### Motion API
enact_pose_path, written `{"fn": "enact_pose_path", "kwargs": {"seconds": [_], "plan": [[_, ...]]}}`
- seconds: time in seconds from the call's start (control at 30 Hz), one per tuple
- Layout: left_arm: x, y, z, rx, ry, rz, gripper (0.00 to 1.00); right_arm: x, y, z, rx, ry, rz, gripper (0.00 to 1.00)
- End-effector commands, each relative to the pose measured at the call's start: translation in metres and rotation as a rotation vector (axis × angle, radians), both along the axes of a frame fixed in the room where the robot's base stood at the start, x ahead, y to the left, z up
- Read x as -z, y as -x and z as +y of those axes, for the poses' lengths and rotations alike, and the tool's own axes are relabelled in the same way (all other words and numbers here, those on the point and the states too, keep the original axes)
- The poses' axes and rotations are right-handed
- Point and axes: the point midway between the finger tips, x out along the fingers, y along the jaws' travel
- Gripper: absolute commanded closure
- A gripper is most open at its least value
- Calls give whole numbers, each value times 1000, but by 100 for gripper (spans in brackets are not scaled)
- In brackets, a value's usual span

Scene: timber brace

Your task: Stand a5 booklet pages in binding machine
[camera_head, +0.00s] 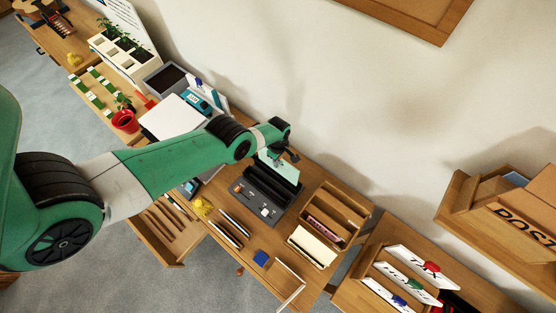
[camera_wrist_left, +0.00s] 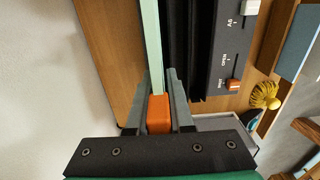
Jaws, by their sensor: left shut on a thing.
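The A5 booklet pages (camera_head: 283,171) are a pale green sheet or thin stack held roughly upright at the back of the dark binding machine (camera_head: 262,200). My left gripper (camera_head: 287,157) is shut on them at the upper edge. In the left wrist view the pages (camera_wrist_left: 152,45) show edge-on as a pale strip, with an orange block (camera_wrist_left: 158,113) between the fingers. The machine (camera_wrist_left: 228,50) lies just right of them there, with a black slotted part beside the pages. Whether their lower edge sits in the machine is hidden. My right gripper is not in view.
A wooden tray (camera_head: 334,208) with stacked papers stands right of the machine. A yellow object (camera_head: 202,206), dark-edged strips (camera_head: 232,228) and a blue block (camera_head: 262,258) lie in front. A white board (camera_head: 172,117) lies left. The wall is close behind.

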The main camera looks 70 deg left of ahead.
Motion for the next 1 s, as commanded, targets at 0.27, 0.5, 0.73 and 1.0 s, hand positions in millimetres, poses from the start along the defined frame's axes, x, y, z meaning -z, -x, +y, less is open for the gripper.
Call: {"fn": "enact_pose_path", "kwargs": {"seconds": [0.27, 0.5, 0.73, 1.0], "plan": [[12, 0, 0, 0, 0, 0, 100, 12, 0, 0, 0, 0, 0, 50], [21, 0, 0, 0, 0, 0, 100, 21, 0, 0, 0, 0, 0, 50], [30, 0, 0, 0, 0, -1, 100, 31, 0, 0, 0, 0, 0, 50], [41, 0, 0, 0, 0, -1, 100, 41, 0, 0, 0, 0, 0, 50]]}}
